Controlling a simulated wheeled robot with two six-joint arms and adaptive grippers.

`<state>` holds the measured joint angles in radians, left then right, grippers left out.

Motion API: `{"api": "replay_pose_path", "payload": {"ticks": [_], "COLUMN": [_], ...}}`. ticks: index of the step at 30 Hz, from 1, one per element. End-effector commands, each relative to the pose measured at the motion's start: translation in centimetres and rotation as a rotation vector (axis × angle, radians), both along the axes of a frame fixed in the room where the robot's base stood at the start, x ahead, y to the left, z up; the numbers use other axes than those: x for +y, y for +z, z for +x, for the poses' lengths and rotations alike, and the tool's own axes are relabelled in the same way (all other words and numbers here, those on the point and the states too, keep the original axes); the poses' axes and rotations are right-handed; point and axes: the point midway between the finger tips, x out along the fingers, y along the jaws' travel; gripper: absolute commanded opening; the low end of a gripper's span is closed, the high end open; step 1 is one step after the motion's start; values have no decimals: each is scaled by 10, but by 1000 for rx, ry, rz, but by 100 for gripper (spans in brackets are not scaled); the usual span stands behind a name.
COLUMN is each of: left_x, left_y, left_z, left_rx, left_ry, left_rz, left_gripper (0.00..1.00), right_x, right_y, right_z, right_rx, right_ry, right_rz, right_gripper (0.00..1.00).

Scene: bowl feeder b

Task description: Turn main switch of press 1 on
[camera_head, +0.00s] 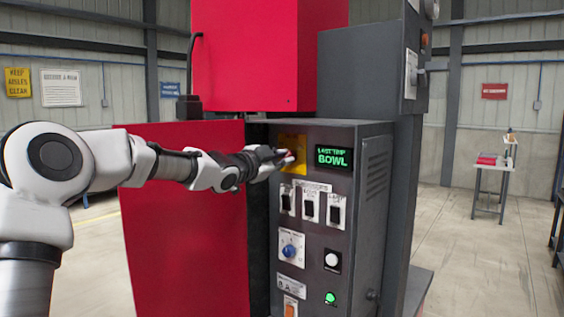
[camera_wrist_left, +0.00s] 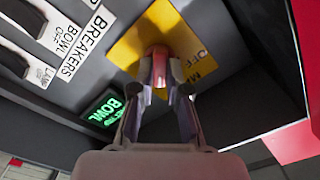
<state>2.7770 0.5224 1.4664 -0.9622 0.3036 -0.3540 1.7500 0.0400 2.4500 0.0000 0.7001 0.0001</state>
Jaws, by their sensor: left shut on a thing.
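The main switch is a red knob (camera_wrist_left: 158,55) on a yellow plate (camera_head: 293,146) at the top left of the grey control panel. The yellow plate (camera_wrist_left: 178,38) also shows in the left wrist view, with partly hidden lettering that includes "OFF". My left gripper (camera_head: 286,158) reaches the plate from the left. In the left wrist view my left gripper (camera_wrist_left: 160,72) is shut on the red knob, one finger on each side. The fingers hide part of the knob, and I cannot tell its exact angle. My right gripper is in neither view.
A green lit display (camera_head: 333,157) reading "LAST TRIP BOWL" sits right of the plate. Below are several breakers (camera_head: 310,207), a blue knob (camera_head: 289,251) and a green lit button (camera_head: 330,298). A red cabinet (camera_head: 185,225) stands left of the panel.

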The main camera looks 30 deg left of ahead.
Motion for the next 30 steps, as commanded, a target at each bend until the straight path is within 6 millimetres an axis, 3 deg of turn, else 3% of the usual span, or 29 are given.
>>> {"api": "replay_pose_path", "payload": {"ticks": [12, 13, 15, 30], "left_x": [0, 0, 0, 0], "left_y": [-1, -1, -1, 0], "left_z": [0, 0, 0, 0], "left_rx": [2, 2, 1, 1], "left_ry": [0, 0, -1, -1], "left_rz": [10, 10, 10, 0], "left_gripper": [0, 18, 40, 40], "right_x": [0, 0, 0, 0], "right_y": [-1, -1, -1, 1], "right_z": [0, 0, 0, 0], "right_rx": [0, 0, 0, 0], "right_ry": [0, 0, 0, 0], "right_rz": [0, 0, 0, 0], "right_gripper": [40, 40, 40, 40]}}
